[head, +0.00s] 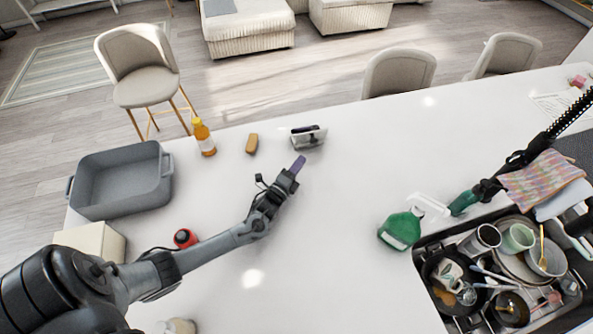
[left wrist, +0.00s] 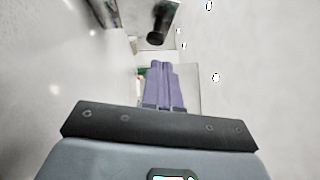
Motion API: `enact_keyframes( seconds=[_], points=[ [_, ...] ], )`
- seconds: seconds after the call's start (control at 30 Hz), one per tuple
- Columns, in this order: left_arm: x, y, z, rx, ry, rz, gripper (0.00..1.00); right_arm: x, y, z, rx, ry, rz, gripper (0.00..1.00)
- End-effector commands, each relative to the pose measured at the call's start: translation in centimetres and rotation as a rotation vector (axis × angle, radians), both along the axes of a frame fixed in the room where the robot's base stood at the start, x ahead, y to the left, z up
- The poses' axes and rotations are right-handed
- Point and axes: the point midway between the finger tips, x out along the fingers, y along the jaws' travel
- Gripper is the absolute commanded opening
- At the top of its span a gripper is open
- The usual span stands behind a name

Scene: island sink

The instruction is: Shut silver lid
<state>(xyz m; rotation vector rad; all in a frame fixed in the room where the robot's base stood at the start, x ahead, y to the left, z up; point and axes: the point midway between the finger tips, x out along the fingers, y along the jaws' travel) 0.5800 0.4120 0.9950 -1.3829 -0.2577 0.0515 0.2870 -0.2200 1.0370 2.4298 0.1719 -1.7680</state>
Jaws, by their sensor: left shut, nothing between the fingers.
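A small silver and black item (head: 309,137), which seems to carry the silver lid, stands near the far edge of the white counter. It is too small to tell how its lid sits. My left gripper (head: 298,165), with purple fingers, is shut and empty just in front of it, apart from it. In the left wrist view the purple fingers (left wrist: 164,85) are together, with a pale silvery surface (left wrist: 190,88) behind them. My right gripper (head: 463,203), with green fingers, is at the right by the sink; its opening is unclear.
A yellow-orange bottle (head: 204,138), a tan block (head: 252,143) and a grey bin (head: 119,180) stand to the left. A red round item (head: 184,238) lies beside my left arm. A green bottle (head: 401,229) stands by the sink full of dishes (head: 421,262). The middle counter is clear.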

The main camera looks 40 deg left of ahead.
Motion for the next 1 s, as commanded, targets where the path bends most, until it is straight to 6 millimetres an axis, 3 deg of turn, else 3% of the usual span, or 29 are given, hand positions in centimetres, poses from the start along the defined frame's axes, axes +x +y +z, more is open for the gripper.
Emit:
enact_keyframes(
  seconds=[0.2,0.4,1.0],
  points=[
    [3.4,0.7,0.2,0.0,-0.003,0.001,0.0,0.0,0.0,-2.2,0.002,-0.001,-0.002,0.43],
    [5.3,1.1,0.6,0.0,-0.001,0.001,0.0,0.0,0.1,-3.2,0.006,-0.001,-0.004,0.43],
    [6.1,1.2,1.0,-0.006,0.003,0.0,0.0,0.0,0.2,-3.2,0.01,-0.001,-0.006,0.43]
  ],
)
